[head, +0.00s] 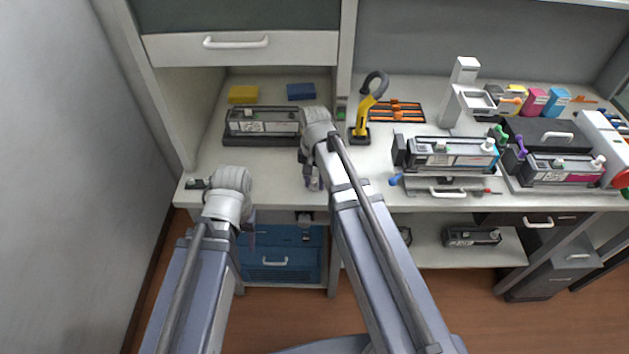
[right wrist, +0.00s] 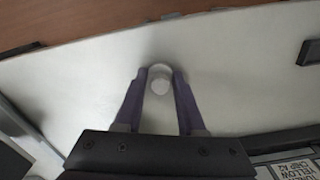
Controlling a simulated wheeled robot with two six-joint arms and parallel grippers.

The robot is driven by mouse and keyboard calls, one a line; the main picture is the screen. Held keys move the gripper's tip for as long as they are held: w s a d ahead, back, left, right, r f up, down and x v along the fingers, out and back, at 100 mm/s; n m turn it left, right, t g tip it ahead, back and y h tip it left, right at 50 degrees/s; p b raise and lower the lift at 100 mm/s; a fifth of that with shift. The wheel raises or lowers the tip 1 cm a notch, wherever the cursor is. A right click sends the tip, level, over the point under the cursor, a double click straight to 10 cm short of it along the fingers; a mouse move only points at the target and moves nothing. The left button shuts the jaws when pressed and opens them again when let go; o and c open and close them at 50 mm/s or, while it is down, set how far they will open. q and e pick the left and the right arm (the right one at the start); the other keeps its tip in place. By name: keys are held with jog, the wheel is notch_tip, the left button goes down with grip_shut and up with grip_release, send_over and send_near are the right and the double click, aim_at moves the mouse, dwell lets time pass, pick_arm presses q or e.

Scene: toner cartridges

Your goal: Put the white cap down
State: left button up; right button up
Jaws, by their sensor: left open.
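The white cap (right wrist: 160,82) shows in the right wrist view between the fingertips of my right gripper (right wrist: 160,76). The two purple-grey fingers close in on its sides, just over the white worktop near its front edge. In the head view my right gripper (head: 313,183) points down at the front of the left counter; the cap is too small to make out clearly there. My left gripper (head: 249,220) is open, by the counter's front edge, left of the right one, and partly hidden by its own wrist.
A toner cartridge (head: 262,122) lies behind the right gripper, with yellow (head: 243,94) and blue (head: 300,91) blocks beyond. A yellow-black tool (head: 364,110) stands to the right. More cartridges (head: 452,153) sit further right. The counter's front left is mostly clear.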

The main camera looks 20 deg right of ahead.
aim_at(315, 180)
jog(key=o, duration=0.4)
jog(key=shift+r, duration=0.15)
notch_tip(315, 180, up, 12)
jog(key=p, duration=1.3)
jog(key=s+a+n, duration=0.3)
jog(key=s, duration=0.1)
jog(key=s+a+n, duration=0.3)
jog(key=s+a, duration=0.1)
jog(key=s, duration=0.1)
jog(key=s+a+n+h, duration=0.1)
jog(key=s+a+n, duration=0.2)
jog(key=s+n, duration=0.1)
jog(key=shift+s+a+r+b, duration=0.1)
jog(key=shift+s+a+b, duration=0.2)
jog(key=shift+s, duration=0.35)
notch_tip(315, 180, down, 2)
jog(key=shift+f+b, duration=0.1)
jog(key=shift+b, duration=0.95)
jog(key=shift+r, duration=0.25)
jog(key=shift+c, duration=0.5)
